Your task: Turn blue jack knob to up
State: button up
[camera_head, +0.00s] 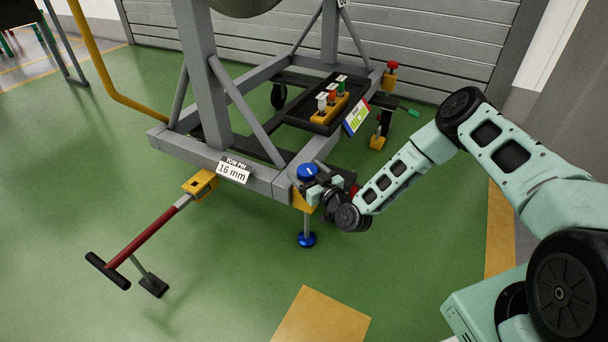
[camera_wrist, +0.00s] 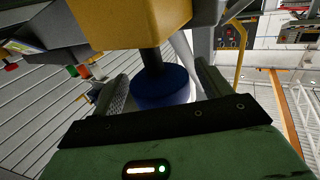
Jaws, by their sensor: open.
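The blue jack knob (camera_head: 307,171) is a round blue cap with a small white mark on top. It sits on a yellow block (camera_head: 303,199) at the front corner of the grey stand. Below it a grey rod runs down to a blue foot (camera_head: 306,240) near the floor. My gripper (camera_head: 322,186) is at the knob's right side in the head view. In the wrist view my open gripper (camera_wrist: 163,86) has one finger on each side of the blue knob (camera_wrist: 163,86). I cannot tell whether the fingers touch it.
A red tow bar (camera_head: 140,238) with a black handle reaches out front left from the stand (camera_head: 215,165). A black tray (camera_head: 293,115) with several coloured knobs is behind. A red-topped jack (camera_head: 392,68) stands at the far corner. Green floor in front is clear.

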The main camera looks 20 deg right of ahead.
jog(key=shift+x, duration=0.8)
jog(key=c, duration=1)
jog(key=shift+n+y, duration=0.3)
jog(key=shift+y, duration=0.2)
jog(key=n+g+y+b, duration=0.2)
jog(key=y, duration=0.1)
jog(key=n+g+y, duration=0.1)
jog(key=n+y, duration=0.1)
jog(key=shift+s+a+f+b, duration=0.15)
jog(key=shift+a+b, duration=0.1)
jog(key=shift+b, duration=0.15)
jog(key=shift+s+a+n+g+y+b, duration=0.15)
jog(key=shift+n+g+y+b, duration=0.8)
jog(key=shift+n+g+y, duration=0.8)
jog(key=shift+g, duration=0.45)
